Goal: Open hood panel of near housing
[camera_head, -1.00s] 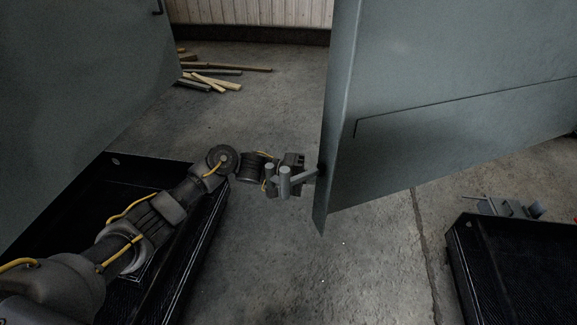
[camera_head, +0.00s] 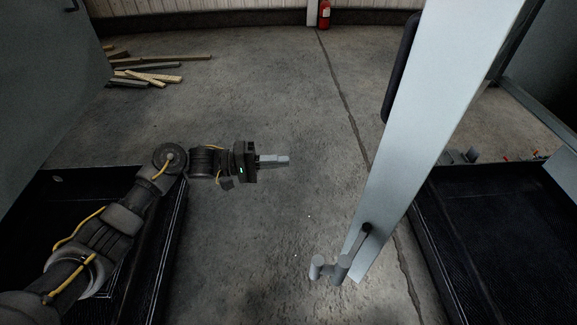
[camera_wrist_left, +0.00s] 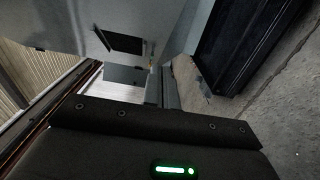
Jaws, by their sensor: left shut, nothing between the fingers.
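A tall grey hood panel (camera_head: 440,130) stands in the right half of the head view, seen nearly edge-on with its pale narrow face toward me. A grey lever handle (camera_head: 342,266) juts from its lower end, and a dark bar (camera_head: 400,70) runs along its far side. My left gripper (camera_head: 275,160) is shut and empty over the floor, left of the panel and clear of the handle. In the left wrist view its dark body with a green light fills the bottom. My right gripper is not in view.
A black ribbed tray base (camera_head: 500,235) lies right of the panel, with small grey parts (camera_head: 460,157) at its far edge. Another black base (camera_head: 150,240) lies under my left arm, beside a grey panel (camera_head: 45,80). Wood strips (camera_head: 150,76) and a red extinguisher (camera_head: 324,14) are farther back. Floor between is clear.

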